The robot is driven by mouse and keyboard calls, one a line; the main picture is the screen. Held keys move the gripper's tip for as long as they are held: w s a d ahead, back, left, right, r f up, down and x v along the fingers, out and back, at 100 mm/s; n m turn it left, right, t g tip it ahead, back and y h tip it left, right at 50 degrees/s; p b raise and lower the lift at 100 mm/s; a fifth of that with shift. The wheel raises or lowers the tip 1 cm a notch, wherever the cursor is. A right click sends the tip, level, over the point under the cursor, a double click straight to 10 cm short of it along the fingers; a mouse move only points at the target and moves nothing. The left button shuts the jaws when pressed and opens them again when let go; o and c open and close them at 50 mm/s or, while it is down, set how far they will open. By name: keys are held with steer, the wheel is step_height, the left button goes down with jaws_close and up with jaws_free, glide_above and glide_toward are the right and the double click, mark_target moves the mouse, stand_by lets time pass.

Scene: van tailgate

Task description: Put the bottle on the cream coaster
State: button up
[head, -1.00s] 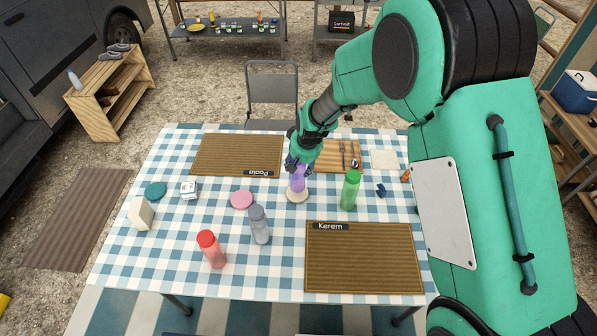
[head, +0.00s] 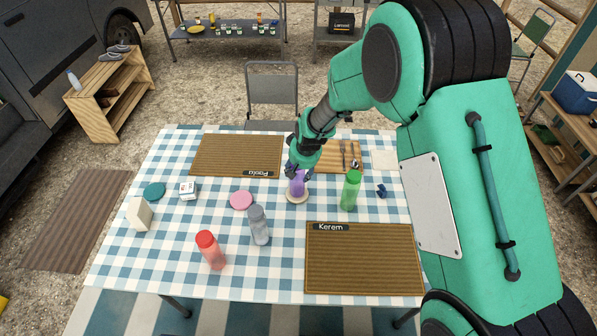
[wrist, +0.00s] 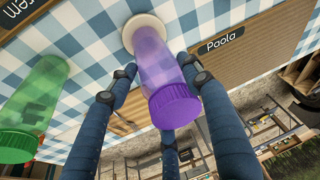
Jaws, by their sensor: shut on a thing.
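My gripper (head: 299,172) is shut on a purple bottle (head: 297,186) with a purple cap. In the wrist view my fingers (wrist: 160,88) close around the upper part of the bottle (wrist: 158,62), near its cap. The cream coaster (head: 291,199) lies under the bottle, and its rim shows around the bottle's base in the wrist view (wrist: 129,27). The bottle looks about upright over the coaster. I cannot tell for sure whether its base touches the coaster.
A green bottle (head: 350,191) stands close on the right. A grey bottle (head: 259,226) and a red-capped bottle (head: 210,250) stand front left. A pink coaster (head: 241,200) and teal coaster (head: 155,190) lie left. Placemats (head: 364,262) lie in front and behind.

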steer(key=o, duration=1.5)
steer(key=shift+f, duration=0.1)
steer(key=p+v, duration=0.2)
steer(key=v, duration=1)
